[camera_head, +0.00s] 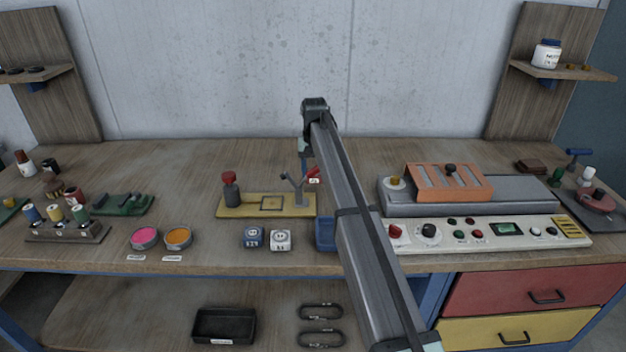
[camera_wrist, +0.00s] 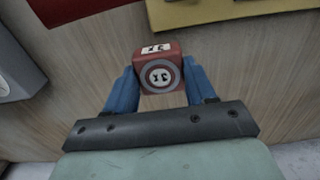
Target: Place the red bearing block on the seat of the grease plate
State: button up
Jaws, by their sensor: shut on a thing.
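In the wrist view, my gripper (camera_wrist: 160,78) is shut on the red bearing block (camera_wrist: 172,48), with a blue finger on each side. The block has a white mark on its top and a grey ring with a white mark on its facing side. In the head view, a small red and white patch, probably the block (camera_head: 314,181), shows beside my arm. The yellow grease plate (camera_head: 238,211) lies left of my arm. Its outlined square seat (camera_head: 271,203) looks bare. The plate's edge (camera_wrist: 230,10) shows at the wrist view's top right, apart from the block.
A dark post with a red cap (camera_head: 230,190) stands on the plate's left end, and a lever clamp (camera_head: 298,192) on its right. Blue (camera_head: 254,238) and white (camera_head: 281,240) blocks sit in front. A blue bin (camera_head: 325,235) is partly behind my arm.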

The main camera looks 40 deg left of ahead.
aim_at(314, 179)
jog(key=shift+f, duration=1.8)
jog(key=shift+f, duration=0.15)
jog(key=o, duration=1.3)
jog(key=shift+c, duration=0.2)
notch_tip(314, 179, up, 11)
jog(key=shift+r, duration=0.15)
jog(key=shift+o, duration=0.5)
jog(key=shift+r, duration=0.5)
